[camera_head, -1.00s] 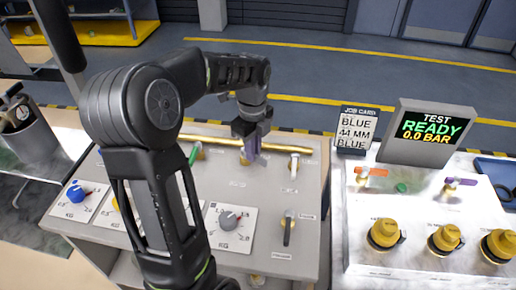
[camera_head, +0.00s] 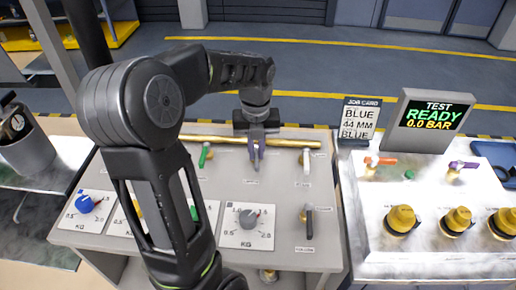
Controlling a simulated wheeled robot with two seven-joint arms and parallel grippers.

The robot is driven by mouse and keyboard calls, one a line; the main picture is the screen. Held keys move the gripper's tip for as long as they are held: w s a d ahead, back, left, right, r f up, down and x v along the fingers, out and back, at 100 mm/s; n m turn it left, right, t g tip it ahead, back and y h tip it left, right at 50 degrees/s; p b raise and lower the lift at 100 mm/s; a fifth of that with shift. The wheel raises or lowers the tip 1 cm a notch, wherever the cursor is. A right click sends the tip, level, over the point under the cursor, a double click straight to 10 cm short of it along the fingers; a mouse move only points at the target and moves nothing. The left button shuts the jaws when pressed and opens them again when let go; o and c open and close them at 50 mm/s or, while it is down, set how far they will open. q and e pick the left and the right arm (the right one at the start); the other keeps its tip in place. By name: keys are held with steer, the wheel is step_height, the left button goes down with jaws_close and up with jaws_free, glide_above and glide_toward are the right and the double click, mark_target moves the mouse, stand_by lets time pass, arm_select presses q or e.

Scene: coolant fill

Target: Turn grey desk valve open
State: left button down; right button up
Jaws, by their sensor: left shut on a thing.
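My left gripper (camera_head: 256,142) comes down over the back middle of the grey desk panel. It is shut on a small purple valve handle (camera_head: 257,153), which is partly hidden between the fingers. A dark grey valve lever (camera_head: 309,222) on a brass body stands at the front right of the panel, lying toward the front edge, with nothing touching it. A white valve lever (camera_head: 306,160) stands behind it and a green one (camera_head: 205,154) to the left of the gripper. My right gripper is not in view.
A brass pipe (camera_head: 195,139) runs along the panel's back. Dial plates, one with a grey knob (camera_head: 248,220) and one with a blue knob (camera_head: 84,204), line the front. A test screen (camera_head: 430,122) and job card (camera_head: 357,118) stand right. My left forearm hides the panel's left middle.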

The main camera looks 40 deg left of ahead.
arm_select(q)
steer(key=shift+s+a+m, duration=0.15)
steer(key=shift+a+m, duration=0.05)
steer(key=shift+m, duration=0.6)
steer(key=c, duration=1.5)
jaws_free()
steer(key=shift+o, duration=0.2)
step_height(320, 180, up, 8)
steer(key=shift+f+b, duration=0.1)
steer(key=shift+b, duration=0.3)
